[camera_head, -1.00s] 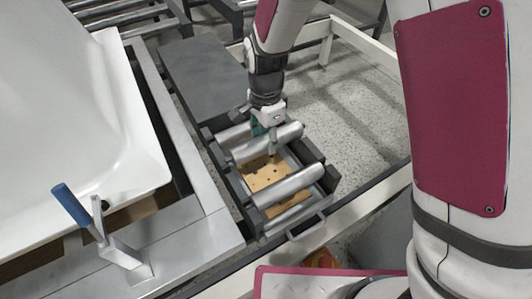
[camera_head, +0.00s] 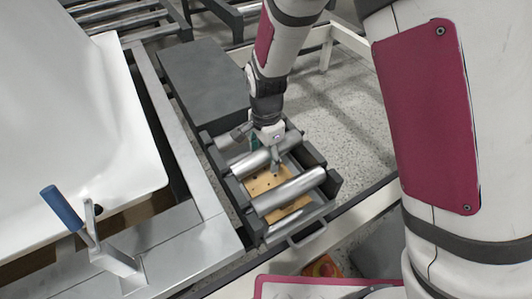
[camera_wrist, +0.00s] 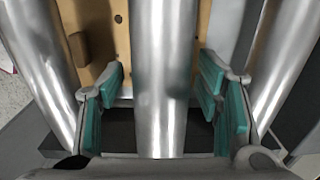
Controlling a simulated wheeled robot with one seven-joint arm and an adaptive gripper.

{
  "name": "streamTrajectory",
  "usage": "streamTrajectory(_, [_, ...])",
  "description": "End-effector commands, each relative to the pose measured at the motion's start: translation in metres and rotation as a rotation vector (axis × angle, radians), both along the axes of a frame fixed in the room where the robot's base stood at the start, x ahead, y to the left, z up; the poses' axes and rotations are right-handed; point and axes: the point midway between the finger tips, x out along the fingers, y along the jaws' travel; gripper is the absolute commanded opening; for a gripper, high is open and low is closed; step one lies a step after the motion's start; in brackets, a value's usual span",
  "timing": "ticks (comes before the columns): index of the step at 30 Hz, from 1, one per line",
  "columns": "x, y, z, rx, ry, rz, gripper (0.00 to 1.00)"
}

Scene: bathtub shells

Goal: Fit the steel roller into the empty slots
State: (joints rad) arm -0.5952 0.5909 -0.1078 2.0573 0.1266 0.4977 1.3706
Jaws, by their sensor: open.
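Several steel rollers lie across a dark grey rack with a perforated tan board under them. In the head view, my gripper (camera_head: 268,152) is low over one steel roller (camera_head: 290,143). In the wrist view, my gripper (camera_wrist: 167,95) is open, with its teal-padded fingers on either side of the middle roller (camera_wrist: 165,60). Gaps show between the fingers and this roller. Other rollers lie to the left (camera_wrist: 38,60) and right (camera_wrist: 290,60) of it. In the head view another roller (camera_head: 288,192) lies nearer the front. I cannot make out which slots are empty.
The tan board (camera_head: 262,182) shows between rollers. A white bathtub shell (camera_head: 75,110) rests at the left by a metal frame (camera_head: 185,225) and a blue-handled clamp (camera_head: 62,208). A grey panel (camera_head: 200,80) lies behind the rack. Speckled floor (camera_head: 345,130) is clear at right.

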Motion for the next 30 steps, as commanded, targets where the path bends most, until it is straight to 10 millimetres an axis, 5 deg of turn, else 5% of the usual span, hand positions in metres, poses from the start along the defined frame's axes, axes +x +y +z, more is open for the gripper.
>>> streamTrajectory(5, [0.001, 0.001, 0.011, 0.002, -0.002, 0.000, 0.59])
streamTrajectory(21, [0.000, 0.001, 0.109, 0.002, -0.003, -0.001, 0.59])
streamTrajectory(30, [0.000, 0.000, 0.121, 0.001, -0.001, 0.000, 0.59])
